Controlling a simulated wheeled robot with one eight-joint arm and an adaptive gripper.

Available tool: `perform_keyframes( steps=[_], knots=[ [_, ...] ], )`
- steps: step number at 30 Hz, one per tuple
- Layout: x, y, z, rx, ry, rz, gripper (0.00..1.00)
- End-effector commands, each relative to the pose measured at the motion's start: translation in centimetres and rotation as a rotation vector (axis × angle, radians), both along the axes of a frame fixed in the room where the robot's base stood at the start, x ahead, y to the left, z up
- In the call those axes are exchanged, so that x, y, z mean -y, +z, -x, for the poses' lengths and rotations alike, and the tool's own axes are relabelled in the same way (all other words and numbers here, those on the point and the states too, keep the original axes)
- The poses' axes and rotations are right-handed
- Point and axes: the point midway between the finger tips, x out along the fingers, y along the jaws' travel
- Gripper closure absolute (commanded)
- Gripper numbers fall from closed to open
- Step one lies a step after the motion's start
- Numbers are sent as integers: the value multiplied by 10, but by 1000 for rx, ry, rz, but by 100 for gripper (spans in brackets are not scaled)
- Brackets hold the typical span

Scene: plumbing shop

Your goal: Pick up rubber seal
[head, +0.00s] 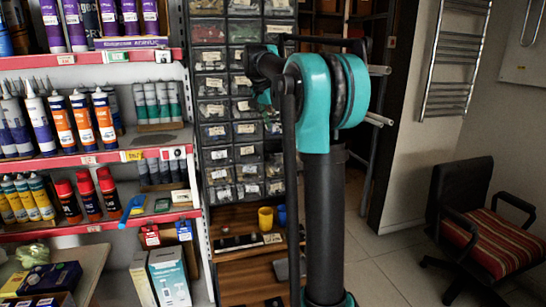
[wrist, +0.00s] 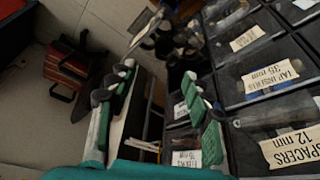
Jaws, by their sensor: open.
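In the head view my own arm stands in front of the drawer rack (head: 246,137) and mostly hides the gripper. I cannot pick out a rubber seal in either view. The drawer contents are too dark and small to tell apart. Readable labels include a spacers label (wrist: 291,146) and a tap inserts label (wrist: 270,75).
Shelves (head: 95,158) of tubes and cans stand left of the drawers. A wooden bench (head: 235,253) below them holds a yellow cup (head: 265,219). An office chair (head: 490,225) is at the right, with clear tiled floor (head: 395,270) before it.

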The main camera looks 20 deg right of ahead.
Motion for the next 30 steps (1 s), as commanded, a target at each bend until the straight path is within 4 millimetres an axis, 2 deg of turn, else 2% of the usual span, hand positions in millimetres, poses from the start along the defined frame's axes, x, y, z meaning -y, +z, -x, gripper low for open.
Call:
perform_keyframes(
  steps=[2,5,21,30],
  knots=[
    [2,9,-6,5,-28,4,50],
    [6,7,-9,7,-42,6,50],
    [38,-85,-27,7,-41,6,50],
    [44,-106,-30,7,-41,5,50]
  ],
)
